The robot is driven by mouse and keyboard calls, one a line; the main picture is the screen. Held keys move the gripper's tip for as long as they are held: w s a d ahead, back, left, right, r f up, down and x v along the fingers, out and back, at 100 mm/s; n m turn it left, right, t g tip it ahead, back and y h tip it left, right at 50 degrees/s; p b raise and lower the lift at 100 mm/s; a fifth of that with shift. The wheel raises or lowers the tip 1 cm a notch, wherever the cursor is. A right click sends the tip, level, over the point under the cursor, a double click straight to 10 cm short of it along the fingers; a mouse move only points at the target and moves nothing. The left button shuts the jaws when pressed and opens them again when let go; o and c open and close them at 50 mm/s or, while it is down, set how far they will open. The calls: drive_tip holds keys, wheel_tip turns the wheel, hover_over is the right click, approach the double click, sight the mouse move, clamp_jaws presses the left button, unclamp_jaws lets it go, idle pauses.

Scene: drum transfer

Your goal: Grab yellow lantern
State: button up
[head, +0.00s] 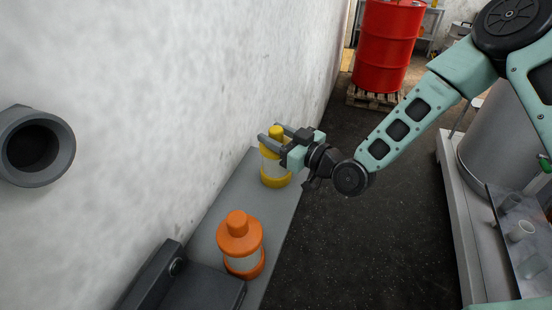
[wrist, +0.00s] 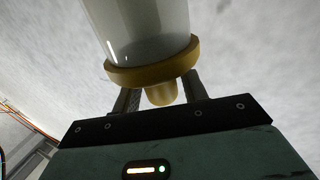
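The yellow lantern (head: 275,178) stands upright on a narrow grey ledge (head: 220,205) against the wall. It has a yellow base, a pale clear body and a yellow cap. My gripper (head: 270,132) is level with the lantern's top, its two fingers apart with the cap between them. In the wrist view the lantern (wrist: 150,74) appears inverted. The fingers of my gripper (wrist: 160,90) stand on either side of its cap knob, with gaps showing. The fingertips are partly hidden behind the yellow collar.
An orange lantern (head: 240,240) stands nearer on the same ledge, beside a dark grey block (head: 205,288). A dark pipe opening (head: 35,148) sticks out of the left wall. A red drum (head: 388,45) stands on a pallet at the back. The dark floor is clear.

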clamp_jaws()
drive_tip(key=shift+r, duration=0.15)
